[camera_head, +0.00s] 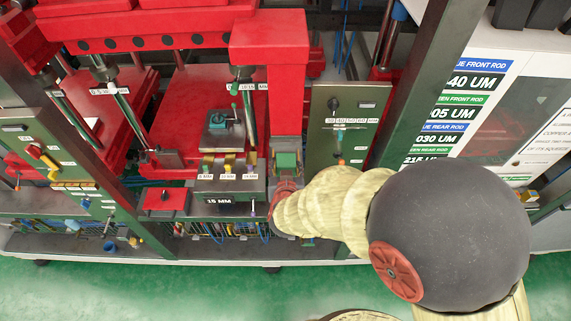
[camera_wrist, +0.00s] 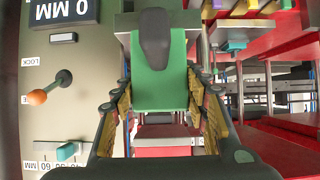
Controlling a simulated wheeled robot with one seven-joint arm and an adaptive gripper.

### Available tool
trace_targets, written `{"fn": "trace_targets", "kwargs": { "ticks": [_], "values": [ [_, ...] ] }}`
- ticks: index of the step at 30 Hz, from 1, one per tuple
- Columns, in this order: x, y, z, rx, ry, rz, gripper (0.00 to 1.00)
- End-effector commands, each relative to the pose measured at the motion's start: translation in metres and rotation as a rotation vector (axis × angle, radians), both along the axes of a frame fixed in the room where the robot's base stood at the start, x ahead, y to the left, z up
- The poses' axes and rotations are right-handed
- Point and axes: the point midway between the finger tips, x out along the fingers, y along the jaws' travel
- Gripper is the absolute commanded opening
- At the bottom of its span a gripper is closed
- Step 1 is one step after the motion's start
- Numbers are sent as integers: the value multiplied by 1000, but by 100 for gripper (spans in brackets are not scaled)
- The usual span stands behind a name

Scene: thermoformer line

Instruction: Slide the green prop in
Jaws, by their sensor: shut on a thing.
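The green prop (camera_wrist: 160,88) fills the middle of the wrist view, a green block with a dark rounded piece (camera_wrist: 155,38) over its upper part. My gripper (camera_wrist: 160,105) has its padded fingers on both sides of it and is shut on it. In the head view the green prop (camera_head: 286,160) shows beside the red press column, left of a grey-green control panel. My gripper (camera_head: 286,190) is just below it there. The far end of the prop is hidden, so I cannot tell whether it touches anything there.
The control panel (camera_head: 340,125) stands close on the right, with an orange-knobbed lever (camera_wrist: 38,97) and a teal slider (camera_wrist: 67,151). A grey block with yellow tabs (camera_head: 229,180) and a 15 MM label sits to the left. Red press frames (camera_head: 270,45) rise behind.

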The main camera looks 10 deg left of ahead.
Motion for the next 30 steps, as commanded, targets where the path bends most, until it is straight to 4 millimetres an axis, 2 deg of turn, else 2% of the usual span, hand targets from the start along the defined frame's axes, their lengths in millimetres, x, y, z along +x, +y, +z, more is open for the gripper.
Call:
{"fn": "trace_targets", "kwargs": {
  "ticks": [30],
  "values": [
    [-49, -11, 2, 3, -2, 1, 0]
  ]
}}
